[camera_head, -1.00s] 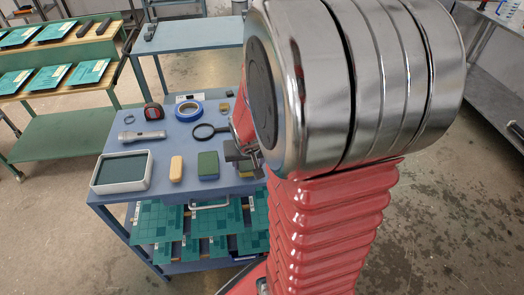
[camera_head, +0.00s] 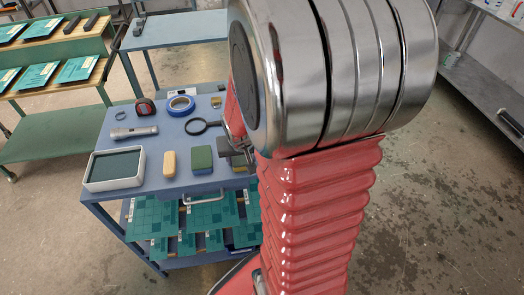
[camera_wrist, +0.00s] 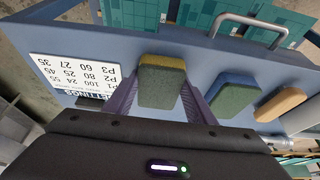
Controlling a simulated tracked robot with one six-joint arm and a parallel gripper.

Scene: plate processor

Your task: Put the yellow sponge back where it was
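The yellow sponge (camera_wrist: 160,86) has a yellow side and a grey-green top. In the wrist view it sits between the two purple fingers of my gripper (camera_wrist: 160,92). The fingers lie close against both its sides. It is over the blue table (camera_head: 170,188) near the front edge; I cannot tell whether it touches the surface. In the head view my gripper (camera_head: 238,155) is at the table's right end, largely hidden by my arm. A green-and-blue sponge (camera_head: 202,158) lies left of it, also seen in the wrist view (camera_wrist: 232,94).
A tan block (camera_head: 170,163), a white-rimmed tray (camera_head: 115,183), a flashlight (camera_head: 134,132), a magnifier (camera_head: 204,126), blue tape (camera_head: 181,104) and a tape measure (camera_head: 146,108) lie on the table. A settings label (camera_wrist: 75,75) is beside my gripper. A drawer handle (camera_head: 203,199) sticks out in front.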

